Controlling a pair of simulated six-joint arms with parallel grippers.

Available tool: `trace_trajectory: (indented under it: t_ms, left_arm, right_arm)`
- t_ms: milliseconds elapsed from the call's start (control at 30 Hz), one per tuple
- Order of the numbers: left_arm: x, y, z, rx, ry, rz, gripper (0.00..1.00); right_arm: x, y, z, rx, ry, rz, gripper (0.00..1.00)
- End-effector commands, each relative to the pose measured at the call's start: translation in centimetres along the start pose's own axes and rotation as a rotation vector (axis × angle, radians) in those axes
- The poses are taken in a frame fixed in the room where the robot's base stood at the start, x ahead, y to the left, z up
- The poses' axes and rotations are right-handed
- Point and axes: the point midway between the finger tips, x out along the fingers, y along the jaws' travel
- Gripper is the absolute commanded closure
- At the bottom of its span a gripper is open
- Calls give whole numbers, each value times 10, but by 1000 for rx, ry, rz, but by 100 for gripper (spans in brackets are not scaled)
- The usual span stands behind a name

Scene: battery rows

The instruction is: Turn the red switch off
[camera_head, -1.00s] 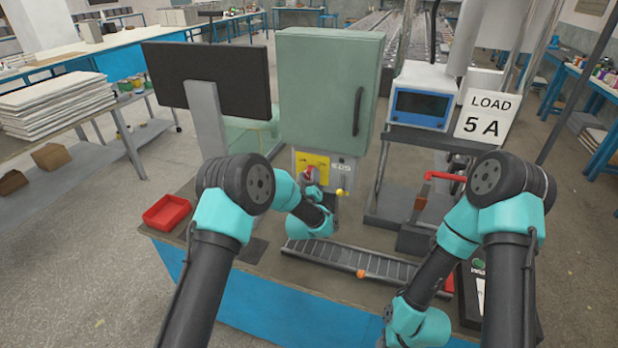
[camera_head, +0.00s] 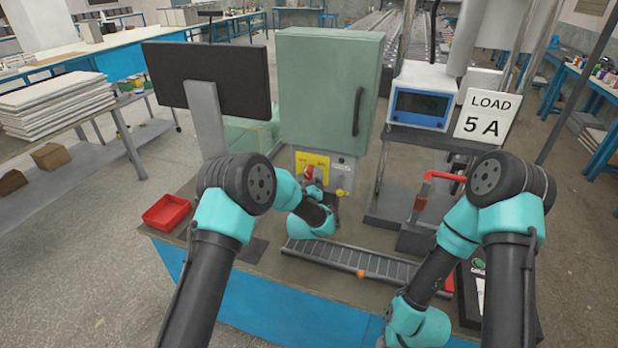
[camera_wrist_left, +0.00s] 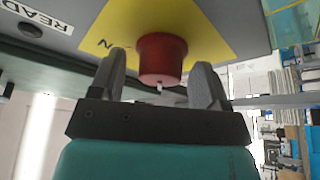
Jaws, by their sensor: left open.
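The red switch (camera_wrist_left: 162,58) is a round red knob on a yellow plate (camera_wrist_left: 212,35) in the left wrist view. A small white mark shows at its near edge. My left gripper (camera_wrist_left: 160,80) is open, with one finger on each side of the knob. I cannot tell whether the fingers touch it. My right arm comes in from the right in the head view, but its gripper is out of sight.
A green cabinet (camera_head: 328,90) stands behind the switch. A black monitor (camera_head: 208,75) is to its left and a red tray (camera_head: 166,213) lies on the table. A slotted rail (camera_head: 335,257) lies in front. A red-handled device (camera_head: 420,205) stands to the right.

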Motion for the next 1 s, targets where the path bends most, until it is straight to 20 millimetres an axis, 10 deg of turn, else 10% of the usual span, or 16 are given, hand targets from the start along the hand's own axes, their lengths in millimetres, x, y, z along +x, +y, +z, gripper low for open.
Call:
trace_trajectory:
  t_ms: [433, 1000]
  left_arm:
    - [-17, 0, 0, 0, -2, 0, 31]
    - [-122, 0, 1, 1, -4, 1, 31]
  right_arm:
    - [0, 0, 0, 0, 0, 0, 57]
    - [0, 0, 0, 0, 0, 0, 57]
